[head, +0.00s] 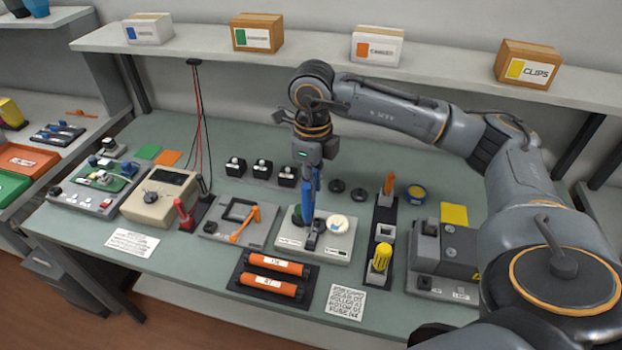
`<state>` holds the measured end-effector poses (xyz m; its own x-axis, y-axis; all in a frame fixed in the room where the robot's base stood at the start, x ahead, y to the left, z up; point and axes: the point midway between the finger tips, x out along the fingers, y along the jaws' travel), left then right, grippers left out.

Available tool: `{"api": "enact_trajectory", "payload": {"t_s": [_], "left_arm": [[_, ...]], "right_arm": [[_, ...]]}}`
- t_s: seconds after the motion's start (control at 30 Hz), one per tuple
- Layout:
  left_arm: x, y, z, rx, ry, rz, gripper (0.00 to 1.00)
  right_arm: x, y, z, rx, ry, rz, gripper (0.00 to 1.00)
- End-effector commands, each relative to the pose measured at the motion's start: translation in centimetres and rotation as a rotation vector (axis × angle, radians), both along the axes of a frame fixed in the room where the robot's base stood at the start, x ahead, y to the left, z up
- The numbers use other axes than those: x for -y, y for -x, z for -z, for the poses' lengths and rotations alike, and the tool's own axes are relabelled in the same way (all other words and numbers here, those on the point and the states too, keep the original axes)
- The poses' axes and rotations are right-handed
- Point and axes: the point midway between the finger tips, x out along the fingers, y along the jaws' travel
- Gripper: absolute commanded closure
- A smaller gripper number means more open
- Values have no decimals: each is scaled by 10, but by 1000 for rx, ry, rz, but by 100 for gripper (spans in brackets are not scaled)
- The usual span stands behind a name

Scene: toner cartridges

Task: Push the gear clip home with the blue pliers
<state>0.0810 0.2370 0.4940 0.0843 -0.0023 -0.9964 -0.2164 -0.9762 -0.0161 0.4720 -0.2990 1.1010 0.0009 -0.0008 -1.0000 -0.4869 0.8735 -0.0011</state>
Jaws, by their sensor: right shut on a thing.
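My right gripper (314,168) hangs over the middle of the bench, pointing down and shut on the blue pliers (308,200). The pliers are upright, with their lower end over or at a pale fixture (342,249) on the bench. The fixture bears a dark green round part on its left and a cream round part (339,224) on its right. The gear clip is too small or too hidden behind the pliers to tell apart, and I cannot tell whether the pliers touch it. My left gripper is out of view.
Two orange cartridges (275,265) lie in a dark tray in front of the fixture. A dark rack with a yellow-handled tool (380,258) stands to its right. A beige meter (160,196) is at left. Labelled boxes, one marked clips (528,64), stand on the shelf behind.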

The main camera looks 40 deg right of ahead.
Motion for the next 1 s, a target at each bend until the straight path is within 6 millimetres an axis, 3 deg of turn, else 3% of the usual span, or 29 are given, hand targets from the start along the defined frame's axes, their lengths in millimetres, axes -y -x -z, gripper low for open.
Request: {"api": "enact_trajectory", "payload": {"t_s": [0.6,1.0], "left_arm": [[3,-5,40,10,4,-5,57],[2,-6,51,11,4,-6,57]], "right_arm": [[0,0,65,1,0,-2,100],[0,0,79,1,0,-3,100]]}}
